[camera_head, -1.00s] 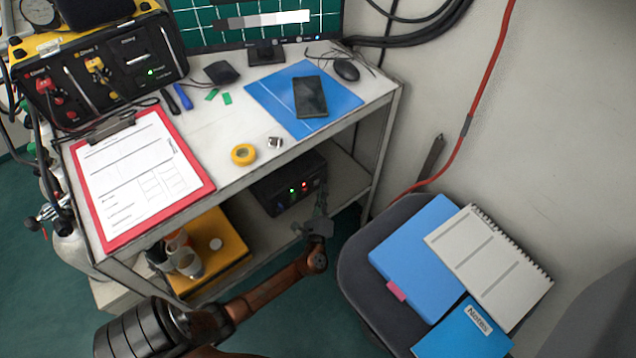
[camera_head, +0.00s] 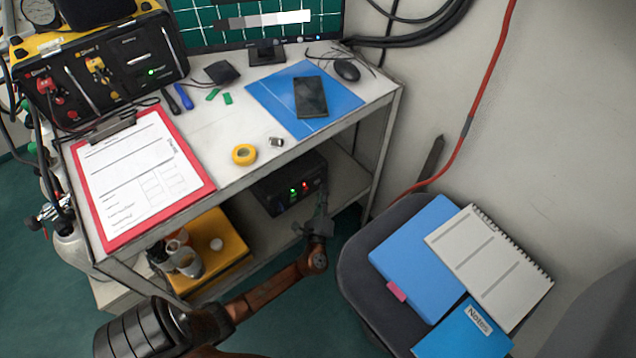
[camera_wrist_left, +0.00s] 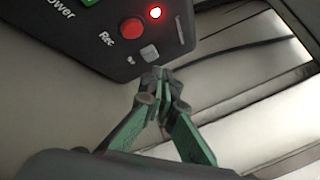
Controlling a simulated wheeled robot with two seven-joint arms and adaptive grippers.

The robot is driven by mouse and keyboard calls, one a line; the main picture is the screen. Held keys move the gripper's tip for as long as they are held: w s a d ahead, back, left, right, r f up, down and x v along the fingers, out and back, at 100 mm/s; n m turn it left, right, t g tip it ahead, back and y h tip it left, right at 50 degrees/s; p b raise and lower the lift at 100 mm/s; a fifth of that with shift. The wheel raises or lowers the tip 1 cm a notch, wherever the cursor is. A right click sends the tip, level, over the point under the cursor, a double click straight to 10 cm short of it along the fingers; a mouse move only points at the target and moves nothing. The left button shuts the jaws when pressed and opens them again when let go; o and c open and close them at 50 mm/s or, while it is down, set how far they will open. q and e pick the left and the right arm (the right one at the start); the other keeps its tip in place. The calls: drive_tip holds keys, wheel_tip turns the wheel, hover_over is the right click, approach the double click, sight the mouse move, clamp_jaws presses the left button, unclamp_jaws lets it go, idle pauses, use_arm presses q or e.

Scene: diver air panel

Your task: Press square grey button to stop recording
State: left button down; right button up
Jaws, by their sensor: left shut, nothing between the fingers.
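The square grey button (camera_wrist_left: 149,53) sits on the front of a black recorder box (camera_wrist_left: 95,35), below a round red button (camera_wrist_left: 132,28) labelled Rec. A red light (camera_wrist_left: 155,13) glows above it. In the head view the black box (camera_head: 283,188) stands on the cart's lower shelf with green and red lights showing. My left gripper (camera_wrist_left: 161,75) is shut and empty, its tips just below the grey button; I cannot tell whether they touch it. In the head view the left gripper (camera_head: 321,205) is in front of the box's right part. My right gripper is not in view.
The cart's white top (camera_head: 215,140) overhangs the box. A yellow case (camera_head: 215,240) with cups is on the lower left. A chair (camera_head: 365,285) with blue folders and a notebook stands close on the right. Dark cables (camera_wrist_left: 235,47) run beside the box in the wrist view.

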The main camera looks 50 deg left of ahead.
use_arm(q)
drive_tip(key=shift+a, duration=0.1)
drive_tip(key=shift+a, duration=0.35)
drive_tip(key=shift+a+b, duration=0.35)
drive_tip(key=shift+a, duration=0.05)
idle(1.0)
drive_tip(key=shift+d, duration=0.8)
drive_tip(key=shift+s+d, duration=0.2)
drive_tip(key=shift+d, duration=2.3)
